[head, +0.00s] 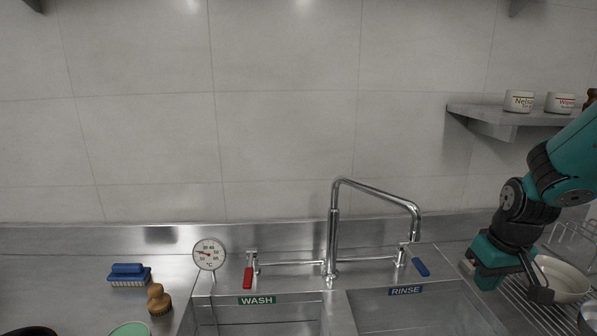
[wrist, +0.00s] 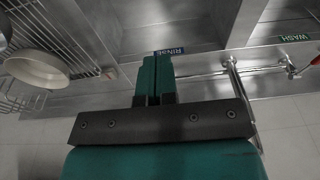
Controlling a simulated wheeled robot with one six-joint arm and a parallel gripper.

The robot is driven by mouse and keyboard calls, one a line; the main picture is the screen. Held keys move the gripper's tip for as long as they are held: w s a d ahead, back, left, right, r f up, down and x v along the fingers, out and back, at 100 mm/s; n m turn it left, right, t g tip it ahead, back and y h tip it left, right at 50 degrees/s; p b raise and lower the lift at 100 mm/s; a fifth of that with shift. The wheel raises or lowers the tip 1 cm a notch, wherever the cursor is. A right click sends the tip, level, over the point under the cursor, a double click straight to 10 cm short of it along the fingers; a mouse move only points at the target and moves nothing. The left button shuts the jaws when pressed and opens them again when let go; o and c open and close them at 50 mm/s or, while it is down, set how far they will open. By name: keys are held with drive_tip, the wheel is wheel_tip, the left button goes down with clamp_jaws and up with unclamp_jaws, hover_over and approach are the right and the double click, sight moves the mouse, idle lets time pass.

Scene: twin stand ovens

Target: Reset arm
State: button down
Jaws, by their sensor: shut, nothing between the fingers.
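My gripper (head: 540,293) is at the lower right of the head view, over the right edge of the rinse basin and beside the drying rack. In the wrist view its teal fingers (wrist: 153,80) are together with nothing between them. A cream bowl (head: 563,279) sits on the rack just right of my gripper in the head view; it also shows at the left of the wrist view (wrist: 38,70). My arm comes down from the right edge of the head view. Whether my gripper touches the bowl or rack is unclear.
A wash basin (head: 258,318) and rinse basin (head: 420,308) sit below a tall faucet (head: 334,230) with red and blue levers. A dial thermometer (head: 209,254), blue brush (head: 130,274) and wooden brush (head: 158,299) are at left. A wall shelf (head: 500,117) holds labelled pots.

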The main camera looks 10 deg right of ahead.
drive_tip(key=s+a+r+n+y+b, duration=0.1)
drive_tip(key=s+a+r+n, duration=0.15)
drive_tip(key=a, duration=0.55)
drive_tip(key=s+a+r+n+y, duration=0.1)
drive_tip(key=s+a+r, duration=0.2)
drive_tip(key=a, duration=0.4)
drive_tip(key=s+a+r+n+g+y+b, duration=0.1)
drive_tip(key=s+a+r+n+y, duration=0.1)
drive_tip(key=s+a, duration=0.7)
drive_tip(key=s+r+n, duration=0.1)
drive_tip(key=s, duration=0.2)
drive_tip(key=shift+s+a+r+g, duration=0.2)
drive_tip(key=shift+s+a+g, duration=0.15)
drive_tip(key=shift+a+g, duration=0.05)
drive_tip(key=shift+n, duration=0.25)
